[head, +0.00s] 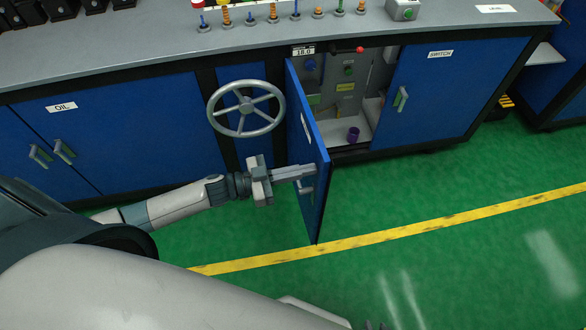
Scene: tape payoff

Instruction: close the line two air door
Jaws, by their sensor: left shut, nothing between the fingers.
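The blue door (313,150) of the middle cabinet stands wide open, swung out toward me from its left edge. Its outer face, with a label too oblique to read and a grey handle (307,188), faces left. My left gripper (312,171) is shut and empty, its fingers pointing right at this outer face just above the handle. I cannot tell whether they touch it. Only a small dark tip of my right gripper (376,326) shows at the bottom edge.
A grey handwheel (246,108) sticks out left of the open door, close above my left arm. Closed blue doors flank it, labelled OIL (62,107) and SWITCH (440,54). The green floor (430,170) right of the door is clear, crossed by a yellow line (400,233).

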